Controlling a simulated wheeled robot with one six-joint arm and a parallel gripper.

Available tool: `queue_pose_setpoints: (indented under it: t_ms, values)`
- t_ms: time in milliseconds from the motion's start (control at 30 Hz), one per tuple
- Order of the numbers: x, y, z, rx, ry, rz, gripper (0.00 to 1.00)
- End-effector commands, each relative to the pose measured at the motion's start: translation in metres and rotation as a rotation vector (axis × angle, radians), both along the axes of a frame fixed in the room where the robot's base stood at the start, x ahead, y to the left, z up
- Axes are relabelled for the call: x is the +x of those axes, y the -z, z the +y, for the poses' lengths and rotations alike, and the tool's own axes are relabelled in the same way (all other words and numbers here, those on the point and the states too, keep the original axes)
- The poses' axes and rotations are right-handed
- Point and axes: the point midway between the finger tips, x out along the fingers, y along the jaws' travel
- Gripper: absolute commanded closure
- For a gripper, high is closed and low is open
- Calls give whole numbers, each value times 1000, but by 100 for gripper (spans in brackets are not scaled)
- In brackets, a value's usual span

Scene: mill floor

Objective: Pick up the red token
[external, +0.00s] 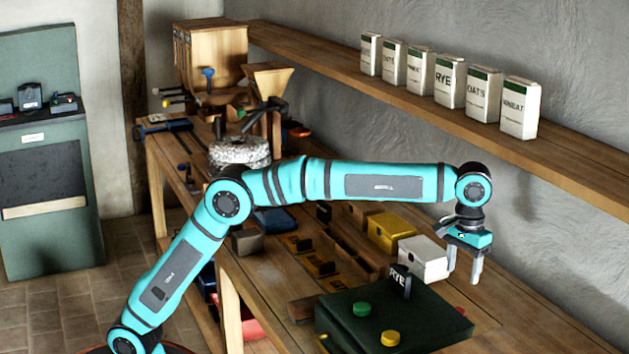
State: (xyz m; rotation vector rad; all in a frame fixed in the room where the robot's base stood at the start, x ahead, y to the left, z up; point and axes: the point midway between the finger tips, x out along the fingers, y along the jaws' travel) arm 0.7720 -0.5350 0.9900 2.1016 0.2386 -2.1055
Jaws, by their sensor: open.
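A dark green board (345,322) lies on the bench at the lower middle. A green token (361,309) and a yellow token (390,338) sit on it. A small reddish spot (461,311) shows at the board's right edge; it is too small to tell for sure whether it is the red token. My gripper (465,272) points down, open and empty, above the back right part of the board. It is apart from the board and the tokens.
A white box (423,260) and a black RYE tag (400,279) stand left of my gripper. A yellow box (390,230) is behind them. A wall shelf (560,165) holds several labelled bags. The bench (545,325) looks clear to the right of the board.

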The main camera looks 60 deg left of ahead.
Motion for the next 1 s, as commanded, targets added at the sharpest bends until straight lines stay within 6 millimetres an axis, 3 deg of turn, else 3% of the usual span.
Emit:
queue_pose_setpoints:
  t_ms: [300, 567, 1000]
  values:
    - [-1, 47, -1, 0, -1, 0, 41]
    - [-1, 60, -2, -1, -1, -1, 41]
    - [-2, 107, -5, -4, 1, -2, 41]
